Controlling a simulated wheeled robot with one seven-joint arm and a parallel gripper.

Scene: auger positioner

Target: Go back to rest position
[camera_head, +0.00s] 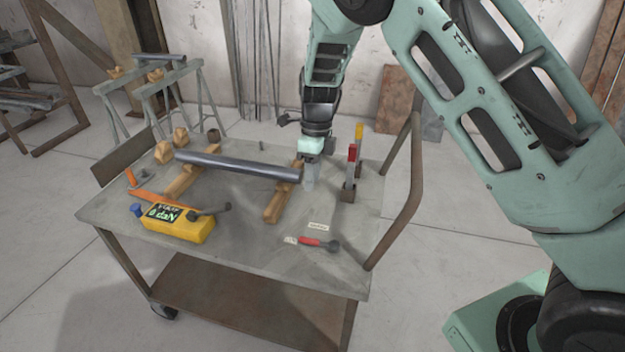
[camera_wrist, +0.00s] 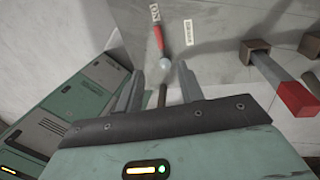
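My gripper (camera_head: 309,180) hangs down over the far right part of the cart top (camera_head: 262,250), beside the right end of the dark bar (camera_head: 240,166). In the wrist view its two fingers (camera_wrist: 159,90) are spread apart. A small brown thing (camera_wrist: 162,97) shows between them, and I cannot tell what it is. I see no object clearly held. My arm reaches in from the right of the head view.
The bar rests across two wooden supports (camera_head: 278,205). A yellow box (camera_head: 175,224) with a display stands at front left. A red-handled tool (camera_head: 312,242) lies near the front. Red and yellow upright handles (camera_head: 352,153) stand close right of my gripper, near the cart's rail (camera_head: 414,180).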

